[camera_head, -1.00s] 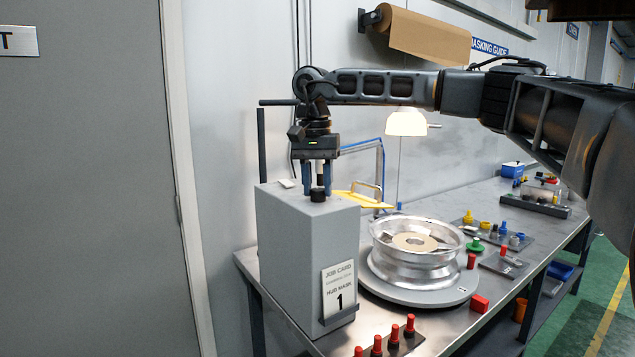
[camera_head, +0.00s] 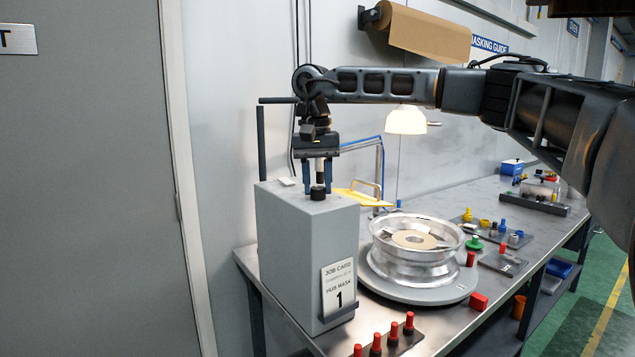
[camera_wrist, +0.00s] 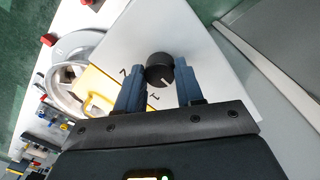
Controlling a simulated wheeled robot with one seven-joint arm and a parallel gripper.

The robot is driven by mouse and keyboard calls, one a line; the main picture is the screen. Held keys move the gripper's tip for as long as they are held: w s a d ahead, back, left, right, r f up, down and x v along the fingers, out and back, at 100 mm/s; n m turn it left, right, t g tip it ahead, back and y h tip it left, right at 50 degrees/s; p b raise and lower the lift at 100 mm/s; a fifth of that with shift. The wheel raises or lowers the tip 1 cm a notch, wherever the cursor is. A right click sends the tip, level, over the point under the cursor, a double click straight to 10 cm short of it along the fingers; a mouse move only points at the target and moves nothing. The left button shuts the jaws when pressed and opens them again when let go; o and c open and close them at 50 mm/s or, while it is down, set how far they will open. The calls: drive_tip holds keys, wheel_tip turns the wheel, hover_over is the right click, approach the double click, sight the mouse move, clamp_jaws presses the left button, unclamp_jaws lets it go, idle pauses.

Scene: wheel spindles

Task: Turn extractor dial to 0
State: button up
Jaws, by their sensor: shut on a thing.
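The extractor dial (camera_head: 318,193) is a small black round knob on top of the grey box (camera_head: 300,250). No 0 mark is visible. My gripper (camera_head: 318,190) points straight down over the box, its two blue fingers on either side of the dial and shut on it. The wrist view shows the fingers (camera_wrist: 160,85) flanking it.
A silver wheel (camera_head: 415,245) lies on a round turntable (camera_head: 430,292) right of the box. A yellow handled piece (camera_head: 362,198) is behind it. Red-topped pegs (camera_head: 393,335) stand at the bench front. A lamp (camera_head: 405,121) stands behind, and a job card (camera_head: 339,287) fronts the box.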

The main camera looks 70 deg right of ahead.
sight(315, 188)
drive_tip(key=o, duration=1)
drive_tip(key=shift+o, duration=0.2)
drive_tip(key=shift+r, duration=0.1)
wheel_tip(315, 188, up, 8)
drive_tip(key=shift+w+a+f+b, duration=0.1)
drive_tip(key=shift+w+f+b, duration=0.1)
drive_tip(key=shift+b, duration=0.3)
drive_tip(key=shift+f, duration=0.1)
